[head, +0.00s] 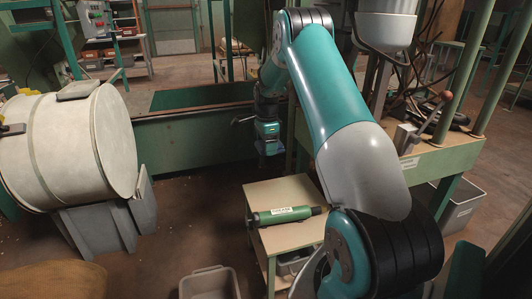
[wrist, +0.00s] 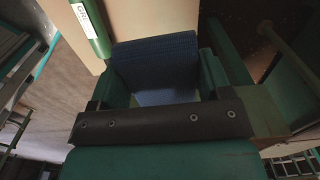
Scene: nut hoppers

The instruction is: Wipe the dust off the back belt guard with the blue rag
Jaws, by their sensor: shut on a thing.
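My gripper (head: 268,140) hangs pointing down beside the right end of a long green trough. In the wrist view, my gripper (wrist: 163,78) is shut on the blue rag (wrist: 155,50), a dark blue ribbed cloth between the two green fingers. In the head view the rag is too small and dark to make out clearly. I cannot tell which green panel is the back belt guard, and no dust shows clearly. The rag is not seen touching any surface.
A small beige table (head: 283,187) bears a labelled green cylinder (head: 285,215). The long green trough (head: 190,140) stands behind. A big pale drum (head: 75,145) is at the left, a grey bin (head: 210,284) in front. A green-legged workbench (head: 440,158) stands right. Floor between drum and table is clear.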

